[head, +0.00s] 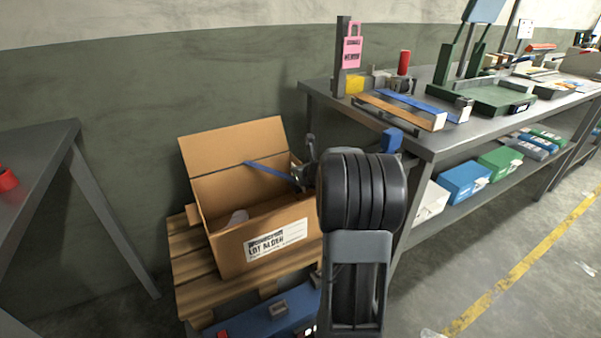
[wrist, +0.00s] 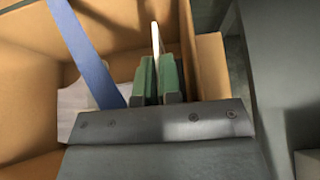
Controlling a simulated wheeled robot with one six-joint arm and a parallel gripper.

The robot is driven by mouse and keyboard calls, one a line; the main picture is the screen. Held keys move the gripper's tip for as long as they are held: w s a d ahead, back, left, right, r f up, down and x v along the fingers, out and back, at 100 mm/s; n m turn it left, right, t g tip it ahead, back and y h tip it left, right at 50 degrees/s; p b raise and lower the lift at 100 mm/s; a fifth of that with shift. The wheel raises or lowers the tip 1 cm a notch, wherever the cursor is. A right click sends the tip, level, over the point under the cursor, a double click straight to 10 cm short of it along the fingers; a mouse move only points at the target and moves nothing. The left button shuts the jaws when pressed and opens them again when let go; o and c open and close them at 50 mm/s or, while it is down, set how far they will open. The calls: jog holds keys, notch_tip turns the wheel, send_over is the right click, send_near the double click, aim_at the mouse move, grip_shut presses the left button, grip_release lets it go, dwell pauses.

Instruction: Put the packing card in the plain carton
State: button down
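The plain carton (head: 232,252) stands open on a wooden pallet, its back flap raised and a white lot label on its front. My gripper (head: 298,182) is at the carton's right side, mostly hidden behind my own arm in the head view. In the wrist view, the green-padded fingers of my gripper (wrist: 158,85) are close together on a thin pale piece (wrist: 156,40), seen edge-on, apparently the packing card. It is over the carton's opening, near the carton's side wall (wrist: 187,50).
A blue strip (head: 266,172) slants across the carton's opening beside my gripper. A pale grey item (head: 238,217) lies inside the carton. A blue case (head: 275,315) sits in front of it. A workbench (head: 436,143) stands at right, a grey table (head: 45,150) at left.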

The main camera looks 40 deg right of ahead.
jog(key=c, duration=1.7)
grip_release()
jog(key=o, duration=0.5)
jog(key=shift+c, duration=0.2)
jog(key=shift+r, duration=0.1)
jog(key=shift+r+p, duration=0.3)
jog(key=shift+p, duration=0.1)
notch_tip(320, 180, up, 3)
jog(key=shift+r+p, duration=0.1)
jog(key=shift+p, duration=0.9)
jog(key=s+a+r+p, duration=0.5)
jog(key=s+r, duration=0.4)
jog(key=s, duration=0.3)
jog(key=shift+s+a, duration=0.3)
jog(key=shift+a, duration=0.3)
